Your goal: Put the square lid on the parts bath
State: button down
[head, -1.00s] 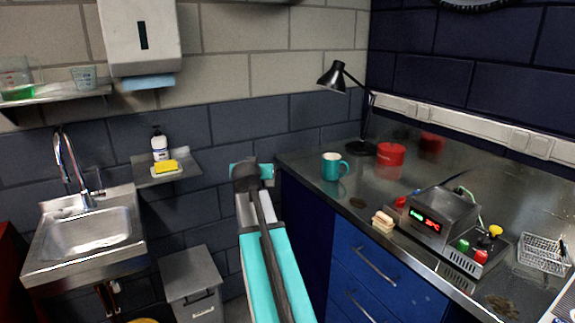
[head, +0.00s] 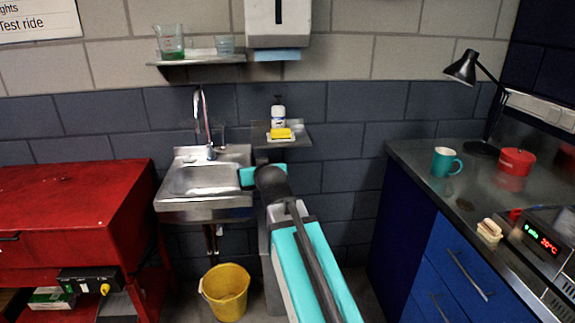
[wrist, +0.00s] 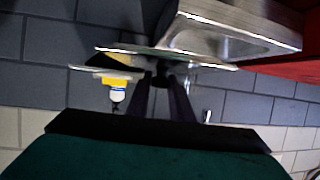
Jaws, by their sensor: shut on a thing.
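In the wrist view my gripper (wrist: 165,82) is shut on the square lid (wrist: 205,64). The lid is a thin metal plate seen nearly edge-on, just beyond the fingertips, with a dark grip part between them. In the head view my arm hides the fingers and the lid. The parts bath (head: 540,238) looks to be the steel box with a lit green and red display on the right bench, cut off by the frame edge. My gripper is well to the left of it, off the bench.
A steel sink (head: 205,182) and a small shelf (head: 292,136) with a soap bottle and yellow sponge are on the wall ahead. A red cabinet (head: 70,205) stands left, a yellow bucket (head: 226,292) on the floor. The bench (head: 420,155) holds a teal mug (head: 444,162) and red pot (head: 514,162).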

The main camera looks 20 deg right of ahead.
jog(key=shift+n+y, duration=0.6)
jog(key=shift+y, duration=0.1)
jog(key=a, duration=0.3)
jog(key=s+a, duration=0.1)
jog(key=a, duration=0.2)
jog(key=shift+s+a, duration=0.15)
jog(key=shift+a, duration=0.1)
jog(key=shift+d, duration=0.1)
